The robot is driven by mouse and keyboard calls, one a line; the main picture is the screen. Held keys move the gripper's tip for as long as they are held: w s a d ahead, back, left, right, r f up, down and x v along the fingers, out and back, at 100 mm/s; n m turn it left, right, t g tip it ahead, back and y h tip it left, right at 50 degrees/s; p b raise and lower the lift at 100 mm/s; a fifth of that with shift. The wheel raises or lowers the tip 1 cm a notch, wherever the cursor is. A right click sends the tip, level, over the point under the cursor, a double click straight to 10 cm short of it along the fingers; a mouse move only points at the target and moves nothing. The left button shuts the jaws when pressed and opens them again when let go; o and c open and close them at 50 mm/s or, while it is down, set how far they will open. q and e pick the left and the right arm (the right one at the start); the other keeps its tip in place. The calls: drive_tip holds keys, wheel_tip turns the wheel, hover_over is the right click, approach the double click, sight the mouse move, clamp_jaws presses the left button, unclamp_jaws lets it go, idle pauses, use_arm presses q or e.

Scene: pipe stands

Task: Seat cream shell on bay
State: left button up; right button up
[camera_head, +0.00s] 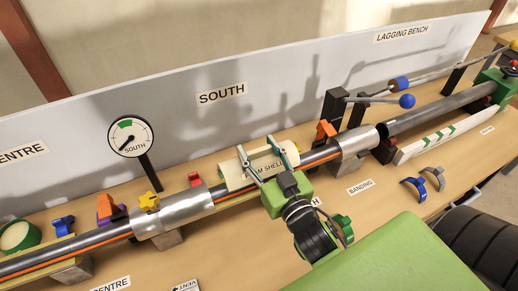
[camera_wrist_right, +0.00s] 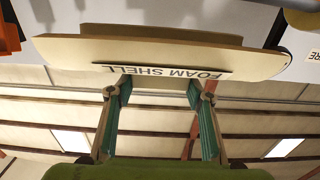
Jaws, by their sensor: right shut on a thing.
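The cream shell (camera_head: 232,176) is a half-round piece labelled FOAM SHELL. It is over the dark pipe (camera_head: 318,155) in the bay between two silver sleeves, in front of the SOUTH panel. My right gripper (camera_head: 258,152) is shut on the shell, with one finger on each side of its label. In the right wrist view the shell (camera_wrist_right: 80,52) appears upside down, spanning the top, with the fingers (camera_wrist_right: 158,84) at its near edge. The shell hides the pipe under it, so I cannot tell whether they touch. My left gripper is not in view.
Silver sleeves flank the bay at left (camera_head: 180,208) and right (camera_head: 355,147). Red (camera_head: 195,180) and orange (camera_head: 325,130) clamps stand behind the pipe. A SOUTH gauge (camera_head: 131,137) rises behind, left of the shell. Blue (camera_head: 413,189) and grey (camera_head: 434,178) bands lie at right.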

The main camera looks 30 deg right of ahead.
sight(259, 167)
drive_tip(key=shift+f+b, duration=0.55)
drive_tip(key=shift+f, duration=0.05)
wheel_tip(259, 167, down, 3)
drive_tip(key=shift+f+b, duration=0.2)
drive_tip(key=shift+b, duration=1)
drive_tip(key=shift+f, duration=0.35)
use_arm(q)
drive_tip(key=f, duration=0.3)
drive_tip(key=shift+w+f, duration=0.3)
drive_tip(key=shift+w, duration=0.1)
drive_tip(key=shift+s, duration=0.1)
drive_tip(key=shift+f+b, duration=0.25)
drive_tip(key=shift+b, duration=0.2)
use_arm(e)
drive_tip(key=shift+f, duration=0.4)
drive_tip(key=o, duration=1.2)
